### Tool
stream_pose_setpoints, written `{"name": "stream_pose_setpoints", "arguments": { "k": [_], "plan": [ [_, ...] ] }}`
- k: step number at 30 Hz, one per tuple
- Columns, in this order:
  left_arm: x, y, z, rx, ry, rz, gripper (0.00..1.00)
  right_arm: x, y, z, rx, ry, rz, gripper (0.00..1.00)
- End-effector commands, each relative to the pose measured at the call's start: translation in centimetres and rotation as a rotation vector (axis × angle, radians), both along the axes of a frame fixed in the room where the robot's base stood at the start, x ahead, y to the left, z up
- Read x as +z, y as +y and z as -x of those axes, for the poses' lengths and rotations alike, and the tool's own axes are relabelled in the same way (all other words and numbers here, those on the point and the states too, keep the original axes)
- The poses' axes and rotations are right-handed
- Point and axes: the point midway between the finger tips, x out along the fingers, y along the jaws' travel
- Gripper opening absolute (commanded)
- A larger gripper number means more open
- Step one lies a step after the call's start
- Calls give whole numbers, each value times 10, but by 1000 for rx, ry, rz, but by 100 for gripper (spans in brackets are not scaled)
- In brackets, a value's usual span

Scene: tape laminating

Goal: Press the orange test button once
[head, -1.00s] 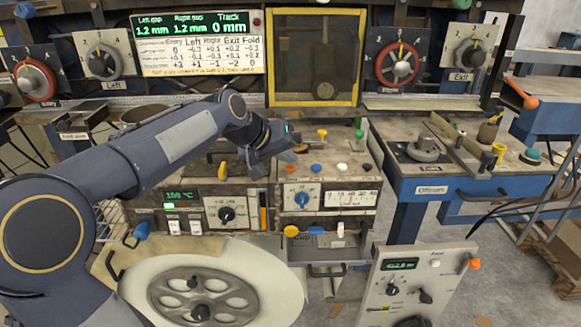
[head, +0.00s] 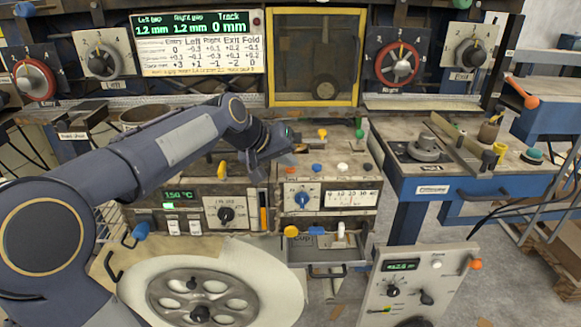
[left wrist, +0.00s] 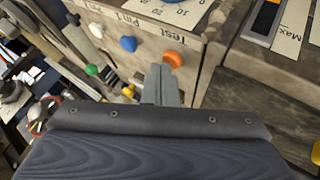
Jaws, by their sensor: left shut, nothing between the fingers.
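In the left wrist view the orange button (left wrist: 173,58) shows beside the word "Test". My left gripper (head: 289,156) is shut and empty, with its fingertips just above and close to the orange button in the head view. In the left wrist view the closed fingertips (left wrist: 163,73) overlap the button's lower left edge. I cannot tell whether they touch it. My right gripper is not in view.
The blue button (head: 317,168), white button (head: 342,166) and green knob (head: 359,133) are close by. A dial panel (head: 303,198) is on the box's front. A large reel (head: 198,297) lies below my left arm. A blue-sided bench (head: 470,185) stands at the right.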

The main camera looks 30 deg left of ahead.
Motion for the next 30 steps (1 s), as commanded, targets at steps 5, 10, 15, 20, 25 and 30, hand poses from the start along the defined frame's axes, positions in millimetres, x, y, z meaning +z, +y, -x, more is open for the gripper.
{"name": "stream_pose_setpoints", "arguments": {
  "k": [5,10,15,20,25,30],
  "plan": [
    [-2,0,0,-1,3,0,0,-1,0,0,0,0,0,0],
    [-2,0,0,-1,3,0,0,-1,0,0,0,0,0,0],
    [3,0,0,-1,3,0,0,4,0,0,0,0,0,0],
    [13,0,0,-1,3,0,0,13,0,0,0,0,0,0],
    [18,0,0,-1,2,0,0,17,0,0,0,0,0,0],
    [18,0,0,-1,2,0,0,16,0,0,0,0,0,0]
  ]
}}
